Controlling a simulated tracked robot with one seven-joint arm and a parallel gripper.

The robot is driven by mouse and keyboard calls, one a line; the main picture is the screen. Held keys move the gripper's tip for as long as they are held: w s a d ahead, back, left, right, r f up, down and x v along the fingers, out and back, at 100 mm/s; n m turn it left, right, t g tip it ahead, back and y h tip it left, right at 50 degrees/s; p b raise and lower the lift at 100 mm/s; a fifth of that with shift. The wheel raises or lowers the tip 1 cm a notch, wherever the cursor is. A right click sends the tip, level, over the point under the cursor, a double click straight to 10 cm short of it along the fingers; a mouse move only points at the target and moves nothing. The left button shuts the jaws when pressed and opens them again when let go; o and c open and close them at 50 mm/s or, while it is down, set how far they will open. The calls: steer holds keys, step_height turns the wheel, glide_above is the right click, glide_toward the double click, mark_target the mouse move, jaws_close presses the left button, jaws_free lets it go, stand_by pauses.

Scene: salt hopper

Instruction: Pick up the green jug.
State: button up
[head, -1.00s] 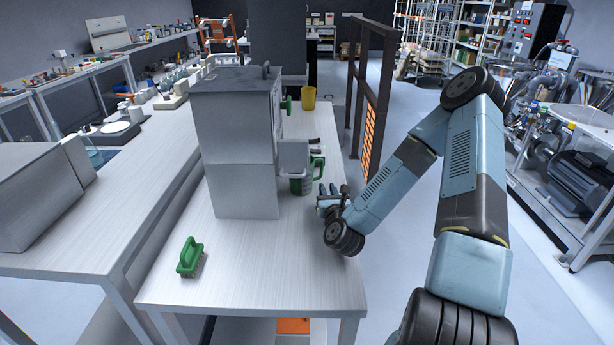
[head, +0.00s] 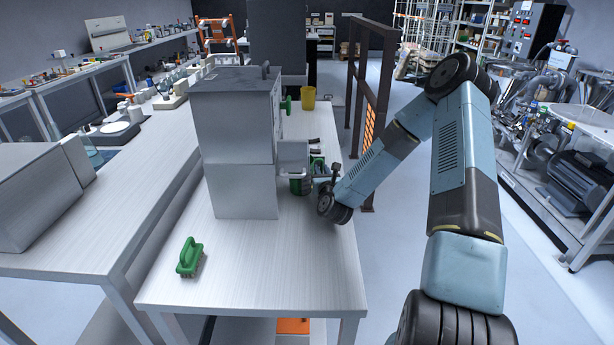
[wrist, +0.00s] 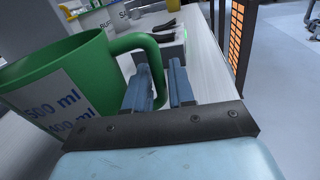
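The green jug (wrist: 70,80) stands at the left of the wrist view. Its white label reads 500 ml and 400 ml, and its handle (wrist: 135,42) points toward my gripper. My gripper (wrist: 160,75) is open, and the lower part of the handle shows between its two fingers. I cannot tell whether either finger touches it. In the head view the jug (head: 296,186) stands on the table beside the grey hopper, below its spout, partly hidden by my gripper (head: 316,178).
The tall grey hopper (head: 235,140) stands left of the jug, with its spout box (head: 293,157) above it. A green brush (head: 190,257) lies at the table's front left. A yellow cup (head: 308,97) stands behind. The table (head: 290,265) is clear in front.

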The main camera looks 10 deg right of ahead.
steer(key=shift+w, duration=0.15)
jaws_close()
stand_by(0.4)
